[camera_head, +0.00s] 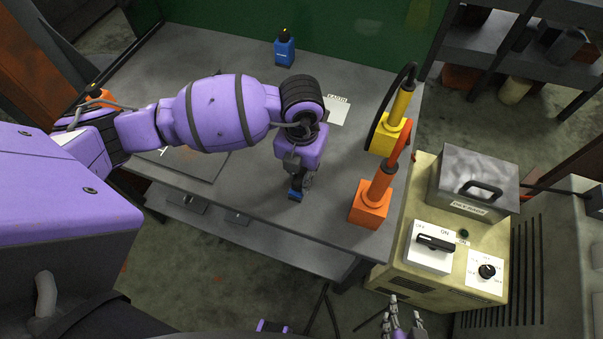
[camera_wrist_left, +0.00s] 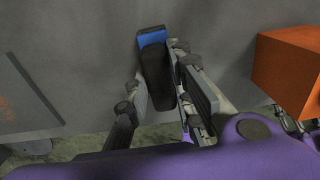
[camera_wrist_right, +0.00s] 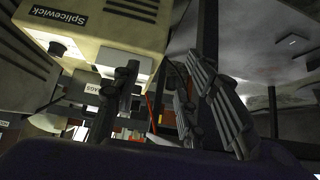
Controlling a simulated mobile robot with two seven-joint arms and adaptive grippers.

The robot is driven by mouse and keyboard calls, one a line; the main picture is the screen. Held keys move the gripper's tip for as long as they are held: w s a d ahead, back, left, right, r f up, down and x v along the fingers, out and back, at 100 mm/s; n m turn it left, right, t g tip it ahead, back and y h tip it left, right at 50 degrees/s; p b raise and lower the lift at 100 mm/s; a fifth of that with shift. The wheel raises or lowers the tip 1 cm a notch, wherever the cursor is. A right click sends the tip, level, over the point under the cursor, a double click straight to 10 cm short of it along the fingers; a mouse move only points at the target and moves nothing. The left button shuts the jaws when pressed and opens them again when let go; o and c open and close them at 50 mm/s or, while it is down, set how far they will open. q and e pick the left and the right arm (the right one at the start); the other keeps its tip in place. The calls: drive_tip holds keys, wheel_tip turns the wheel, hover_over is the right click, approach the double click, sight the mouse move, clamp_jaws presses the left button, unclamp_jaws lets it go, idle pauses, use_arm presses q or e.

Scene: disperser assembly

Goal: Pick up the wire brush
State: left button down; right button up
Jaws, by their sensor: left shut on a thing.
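My left gripper (camera_head: 299,180) points down over the middle of the grey table. In the left wrist view the left gripper (camera_wrist_left: 165,70) is shut around a black handle (camera_wrist_left: 158,80) with a blue block (camera_wrist_left: 152,38) at its far end. The blue block also shows below the fingers in the head view (camera_head: 295,195). I cannot tell for sure whether this piece is the wire brush or whether it touches the table. My right gripper (camera_head: 402,318) is low at the bottom right, off the table; in the right wrist view its fingers (camera_wrist_right: 170,95) are apart and empty.
A blue-and-black piece (camera_head: 284,52) stands at the table's back edge. A yellow holder (camera_head: 385,138) and an orange holder (camera_head: 370,203) stand at the right edge. A beige machine (camera_head: 440,275) with a metal lid (camera_head: 475,185) and knobs is beside the table. A white label (camera_head: 337,112) lies behind the left gripper.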

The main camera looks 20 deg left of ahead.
sight(301, 174)
use_arm(q)
drive_tip(key=shift+r, duration=0.6)
drive_tip(key=r, duration=0.2)
drive_tip(key=shift+s+r, duration=0.2)
drive_tip(key=shift+r, duration=0.15)
drive_tip(key=s+r+p, duration=0.1)
drive_tip(key=s+r, duration=0.8)
drive_tip(key=s, duration=0.4)
drive_tip(key=shift+s+d+p, duration=0.3)
drive_tip(key=shift+d, duration=0.05)
